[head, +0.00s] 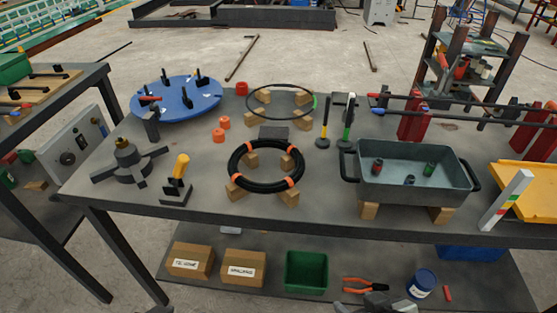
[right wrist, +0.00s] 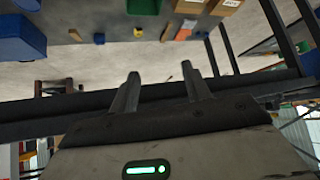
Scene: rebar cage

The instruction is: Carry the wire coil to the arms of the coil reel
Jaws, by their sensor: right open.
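The wire coil (head: 238,183) is a black ring with orange ties, lying on wooden blocks in the middle of the table in the head view. The coil reel (head: 128,163) stands at the table's left, with flat dark arms spreading from a hub with a brass-coloured top. Its arms are bare. My right gripper (head: 385,303) shows only partly at the bottom edge of the head view, below the tabletop and well apart from the coil. In the right wrist view the right gripper (right wrist: 162,90) has its fingers spread with nothing between them. My left gripper is not in view.
A yellow-handled tool (head: 180,168) on a stand is between reel and coil. A thin hoop (head: 250,108) on blocks and a blue disc (head: 170,101) lie behind. A grey tub (head: 415,183) stands right. Boxes and a green bin (head: 306,272) sit on the lower shelf.

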